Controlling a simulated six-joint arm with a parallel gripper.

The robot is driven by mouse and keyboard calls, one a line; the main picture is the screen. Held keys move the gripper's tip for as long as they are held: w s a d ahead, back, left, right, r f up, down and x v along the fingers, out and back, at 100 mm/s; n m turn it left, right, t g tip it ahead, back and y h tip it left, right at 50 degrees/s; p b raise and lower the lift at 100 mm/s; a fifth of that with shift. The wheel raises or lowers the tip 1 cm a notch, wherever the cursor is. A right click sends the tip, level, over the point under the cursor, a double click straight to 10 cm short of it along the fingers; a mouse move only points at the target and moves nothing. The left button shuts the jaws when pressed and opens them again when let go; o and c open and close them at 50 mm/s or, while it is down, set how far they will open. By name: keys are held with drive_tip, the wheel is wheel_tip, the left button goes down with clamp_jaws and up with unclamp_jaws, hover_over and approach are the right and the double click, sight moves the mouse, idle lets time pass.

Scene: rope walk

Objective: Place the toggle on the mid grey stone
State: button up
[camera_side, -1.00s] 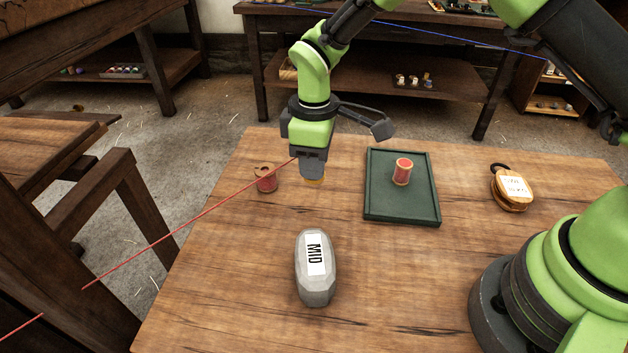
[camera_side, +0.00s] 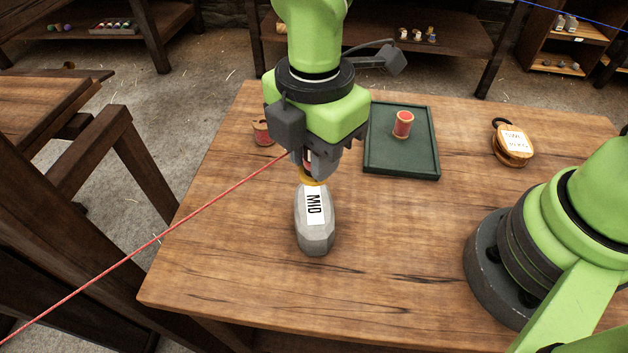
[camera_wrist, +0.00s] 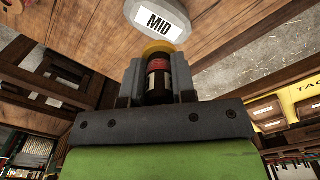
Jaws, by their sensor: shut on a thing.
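My gripper (camera_side: 316,163) is shut on the toggle (camera_side: 307,177), a small dark cylinder with a red band and a yellow end. The wrist view shows the toggle (camera_wrist: 158,70) between the fingers, yellow end outward. The mid grey stone (camera_side: 317,242), with a white MID label, lies on the table just below my gripper. The toggle's yellow end is at the stone's far end; I cannot tell whether they touch. The stone (camera_wrist: 133,10) also shows at the top of the wrist view. A red line (camera_side: 160,237) runs from the lower left to my gripper.
A green tray (camera_side: 410,163) holds a red spool (camera_side: 402,124). Another red spool (camera_side: 263,133) stands behind my gripper, partly hidden. A wooden block (camera_side: 513,146) with a written label lies at the right. The table around the stone is clear.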

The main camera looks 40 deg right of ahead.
drive_tip(key=shift+f, duration=2.5)
drive_tip(key=shift+f, duration=0.15)
drive_tip(key=o, duration=0.9)
wheel_tip(320, 180, up, 12)
drive_tip(key=shift+r, duration=0.15)
